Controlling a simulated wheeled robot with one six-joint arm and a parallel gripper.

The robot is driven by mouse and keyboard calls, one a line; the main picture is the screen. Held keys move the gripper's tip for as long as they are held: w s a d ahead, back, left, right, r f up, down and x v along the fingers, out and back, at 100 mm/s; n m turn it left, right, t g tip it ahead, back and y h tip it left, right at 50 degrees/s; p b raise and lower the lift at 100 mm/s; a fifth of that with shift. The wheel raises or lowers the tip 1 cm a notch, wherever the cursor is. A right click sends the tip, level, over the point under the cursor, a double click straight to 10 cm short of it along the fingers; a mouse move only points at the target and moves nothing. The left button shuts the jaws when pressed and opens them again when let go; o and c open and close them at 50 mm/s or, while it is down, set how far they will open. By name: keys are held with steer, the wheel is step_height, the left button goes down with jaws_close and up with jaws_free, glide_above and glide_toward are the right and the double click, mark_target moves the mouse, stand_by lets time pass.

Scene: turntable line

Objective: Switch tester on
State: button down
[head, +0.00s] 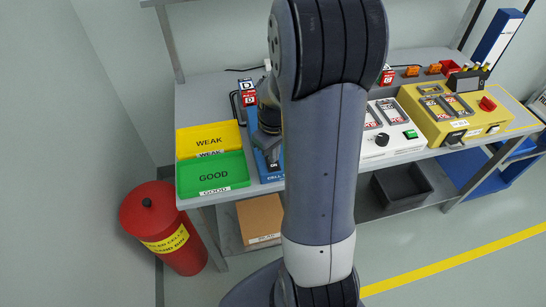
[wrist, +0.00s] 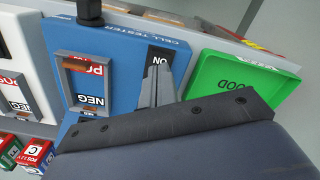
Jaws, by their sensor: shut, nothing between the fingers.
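The blue cell tester (head: 265,176) stands on the bench beside the green tray, partly hidden behind my arm. In the wrist view the tester (wrist: 120,45) shows an empty-looking bay (wrist: 85,82) marked POS and NEG. It also has a black switch plate (wrist: 158,56) lettered ON. My gripper (wrist: 163,76) is shut and empty, its fingertips right at the switch plate's edge. The fingers cover part of the switch, so I cannot tell its position or whether they touch it. In the head view my gripper (head: 272,160) points down over the tester's front.
A green GOOD tray (head: 213,176) and a yellow WEAK tray (head: 209,139) stand left of the tester. A white device (head: 385,145) and a yellow device (head: 455,120) stand to the right. A red bin (head: 160,228) is on the floor.

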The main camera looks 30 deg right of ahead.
mark_target(274, 165)
step_height(274, 165, up, 5)
steer(key=p, duration=0.3)
steer(key=shift+f, duration=0.1)
steer(key=shift+f, duration=0.1)
step_height(274, 165, down, 7)
steer(key=b, duration=0.5)
stand_by(0.3)
